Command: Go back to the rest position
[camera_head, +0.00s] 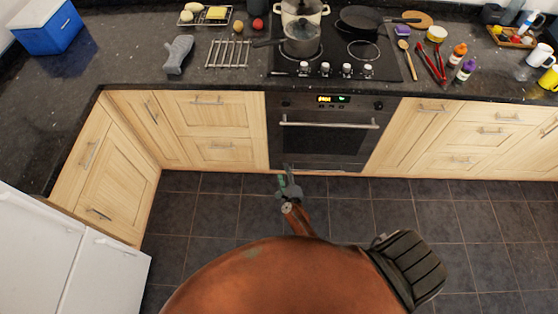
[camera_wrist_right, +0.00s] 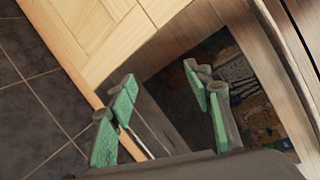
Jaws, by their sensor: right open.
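My right gripper (camera_head: 288,185) hangs low in front of the oven, above the dark tiled floor near the foot of the cabinets. In the right wrist view its two green-padded fingers (camera_wrist_right: 165,115) stand apart, with nothing between them. Beyond them show the oven's dark glass door and a pale wooden cabinet front. My left gripper is not in the head view.
The oven (camera_head: 322,145) with its bar handle sits under the hob (camera_head: 335,45), which carries pots and a pan. Wooden cabinets (camera_head: 215,120) flank it. A white appliance (camera_head: 60,250) stands at left. The tiled floor (camera_head: 490,215) is clear at right.

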